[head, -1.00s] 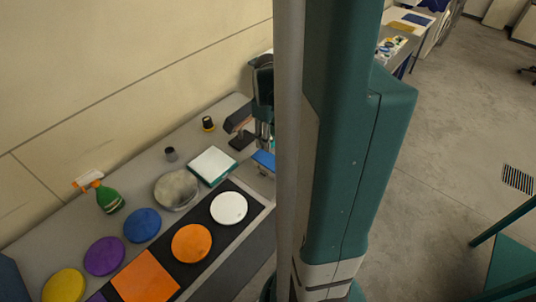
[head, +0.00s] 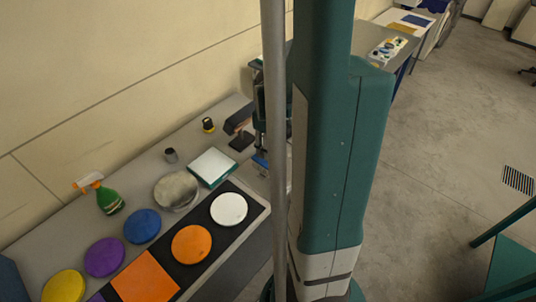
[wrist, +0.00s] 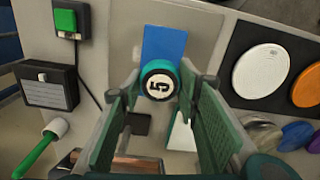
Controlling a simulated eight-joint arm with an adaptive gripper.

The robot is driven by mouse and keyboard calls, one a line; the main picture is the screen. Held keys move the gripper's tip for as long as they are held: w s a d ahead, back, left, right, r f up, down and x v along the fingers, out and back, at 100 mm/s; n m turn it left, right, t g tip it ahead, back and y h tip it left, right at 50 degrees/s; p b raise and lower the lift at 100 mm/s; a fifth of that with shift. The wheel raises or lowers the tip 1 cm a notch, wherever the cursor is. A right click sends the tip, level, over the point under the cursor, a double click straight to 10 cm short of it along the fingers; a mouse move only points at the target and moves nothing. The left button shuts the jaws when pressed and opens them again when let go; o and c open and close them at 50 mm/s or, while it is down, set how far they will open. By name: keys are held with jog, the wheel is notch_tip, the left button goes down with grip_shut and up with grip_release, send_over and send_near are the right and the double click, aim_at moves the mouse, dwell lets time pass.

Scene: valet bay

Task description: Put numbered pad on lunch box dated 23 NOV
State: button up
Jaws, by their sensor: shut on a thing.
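In the wrist view my gripper (wrist: 160,76) has its two green fingers on either side of a round teal pad (wrist: 158,66). The pad has a white face with a dark number that looks like a 5, seen turned. My gripper is shut on this pad and holds it over a flat blue rectangle (wrist: 164,40) on the grey surface. The gap between pad and rectangle cannot be judged. No 23 NOV date is readable in any view, so I cannot identify the lunch box. In the head view my column hides most of the gripper.
A white-topped box with teal sides (head: 212,164) stands near a round grey lid-like thing (head: 175,189). White (head: 229,209) and orange (head: 191,244) discs lie on a black strip. A green spray bottle (head: 109,199) stands by the wall. A black labelled box (wrist: 46,88) lies left.

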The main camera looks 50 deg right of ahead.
jog(key=shift+f, duration=1.75)
jog(key=shift+f, duration=0.1)
jog(key=o, duration=0.8)
jog(key=shift+c, duration=0.2)
jog(key=shift+o, duration=0.2)
jog(key=shift+r, duration=0.25)
jog(key=shift+r, duration=5.85)
